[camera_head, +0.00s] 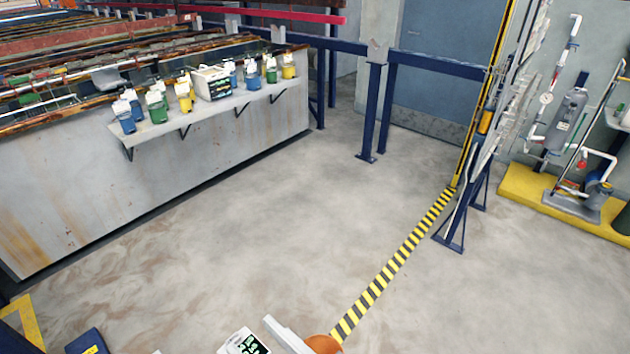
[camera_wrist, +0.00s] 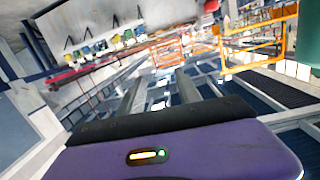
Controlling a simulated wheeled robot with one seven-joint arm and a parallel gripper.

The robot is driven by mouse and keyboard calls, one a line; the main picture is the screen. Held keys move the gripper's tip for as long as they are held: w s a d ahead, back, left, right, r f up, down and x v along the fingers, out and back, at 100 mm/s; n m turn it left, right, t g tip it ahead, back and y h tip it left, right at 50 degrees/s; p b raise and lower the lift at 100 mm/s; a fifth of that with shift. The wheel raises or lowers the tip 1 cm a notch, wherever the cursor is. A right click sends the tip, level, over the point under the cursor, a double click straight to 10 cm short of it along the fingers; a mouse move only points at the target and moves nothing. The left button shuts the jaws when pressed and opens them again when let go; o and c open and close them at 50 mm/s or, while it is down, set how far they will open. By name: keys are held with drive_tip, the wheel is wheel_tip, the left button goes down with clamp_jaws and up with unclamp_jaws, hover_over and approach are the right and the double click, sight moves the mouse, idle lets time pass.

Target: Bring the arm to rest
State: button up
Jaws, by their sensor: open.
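My gripper (camera_wrist: 160,88) shows in the wrist view, with its purple body at the bottom and its two dark fingers reaching up from it. The fingers are apart with nothing between them, so it is open and empty. Beyond the fingers the wrist view shows metal racks and frames at a distance, in a strongly tilted picture. I cannot see the gripper in the head view.
A wall shelf (camera_head: 205,118) on the grey tank (camera_head: 130,190) holds several bottles and a white box (camera_head: 212,83). Blue posts (camera_head: 372,110) stand before a blue door (camera_head: 440,60). A yellow-black floor stripe (camera_head: 395,265) crosses the open floor. Equipment stands on a yellow platform (camera_head: 516,186).

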drive_tip(key=s+d+f+m+t+h, duration=0.2)
drive_tip(key=d+m+t+h, duration=0.1)
drive_tip(key=d, duration=0.6)
drive_tip(key=s+d+f+m+t+h, duration=0.2)
drive_tip(key=d+f+h, duration=0.1)
drive_tip(key=d, duration=0.5)
drive_tip(key=s+d+f+m+g+h, duration=0.1)
drive_tip(key=s+d+f+h, duration=0.2)
drive_tip(key=s+d, duration=0.2)
drive_tip(key=s+d+f+m+h+b, duration=0.1)
drive_tip(key=s+d, duration=0.4)
drive_tip(key=s, duration=0.6)
wheel_tip(320, 180, down, 3)
drive_tip(key=shift+r+m+g+h+b, duration=0.1)
drive_tip(key=shift+m+g+h+b, duration=0.25)
drive_tip(key=shift+m+h, duration=0.5)
